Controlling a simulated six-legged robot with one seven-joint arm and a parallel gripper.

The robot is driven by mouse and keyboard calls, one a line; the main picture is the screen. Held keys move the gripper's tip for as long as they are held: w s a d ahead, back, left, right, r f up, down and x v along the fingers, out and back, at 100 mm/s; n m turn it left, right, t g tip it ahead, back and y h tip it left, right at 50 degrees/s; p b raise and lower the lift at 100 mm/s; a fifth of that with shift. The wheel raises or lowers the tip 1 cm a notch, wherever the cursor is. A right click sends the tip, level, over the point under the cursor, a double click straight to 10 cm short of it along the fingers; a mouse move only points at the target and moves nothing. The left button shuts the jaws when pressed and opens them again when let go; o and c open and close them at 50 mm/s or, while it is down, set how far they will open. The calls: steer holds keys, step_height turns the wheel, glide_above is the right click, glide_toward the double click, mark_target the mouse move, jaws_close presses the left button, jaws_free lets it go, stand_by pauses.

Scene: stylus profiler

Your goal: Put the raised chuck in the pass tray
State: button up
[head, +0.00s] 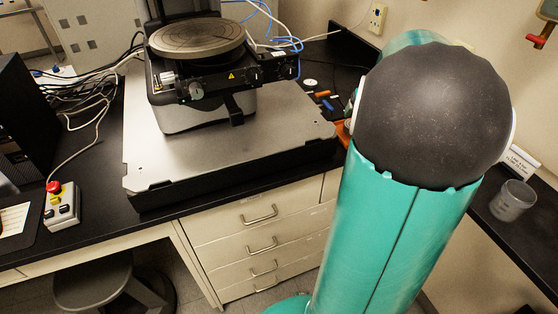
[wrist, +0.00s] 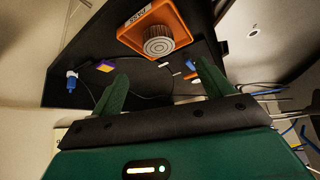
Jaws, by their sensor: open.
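In the wrist view, an orange square tray (wrist: 133,38) with a small label lies on the dark bench. In the head view, the profiler carries a large round plate (head: 196,36). My arm hides most of the orange tray area there.
The profiler's metal base (head: 215,150) fills the bench's middle. Blue and white cables (head: 285,42) hang behind it. Small coloured items (head: 322,97) lie right of it. A control box with a red button (head: 60,205) stands left. A clear cup (head: 513,200) stands far right.

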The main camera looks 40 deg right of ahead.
steer(key=shift+n+t+y, duration=0.4)
steer(key=shift+n+y, duration=0.4)
steer(key=shift+n, duration=0.1)
steer(key=w+a+r, duration=0.1)
steer(key=a, duration=0.3)
steer(key=w+a+r, duration=0.1)
steer(key=a, duration=0.4)
steer(key=w+a+r, duration=0.1)
steer(key=a, duration=0.3)
steer(key=shift+w+a+r, duration=0.2)
steer(key=shift+w+r, duration=0.05)
steer(key=shift+r, duration=0.05)
steer(key=s+a+r+n+y, duration=0.1)
steer(key=s+a+n, duration=0.1)
steer(key=a, duration=0.9)
steer(key=s+a+r+n+y, duration=0.1)
steer(key=s+a, duration=0.1)
steer(key=a, duration=0.9)
steer(key=s+a+f+n, duration=0.1)
steer(key=s+a+n, duration=0.1)
steer(key=s+a, duration=0.6)
steer(key=shift+s+a+f+g, duration=0.15)
steer(key=shift+a+f+g, duration=0.15)
steer(key=shift+f+g, duration=0.1)
steer(key=c, duration=0.9)
steer(key=shift+d, duration=0.2)
steer(key=shift+c, duration=0.2)
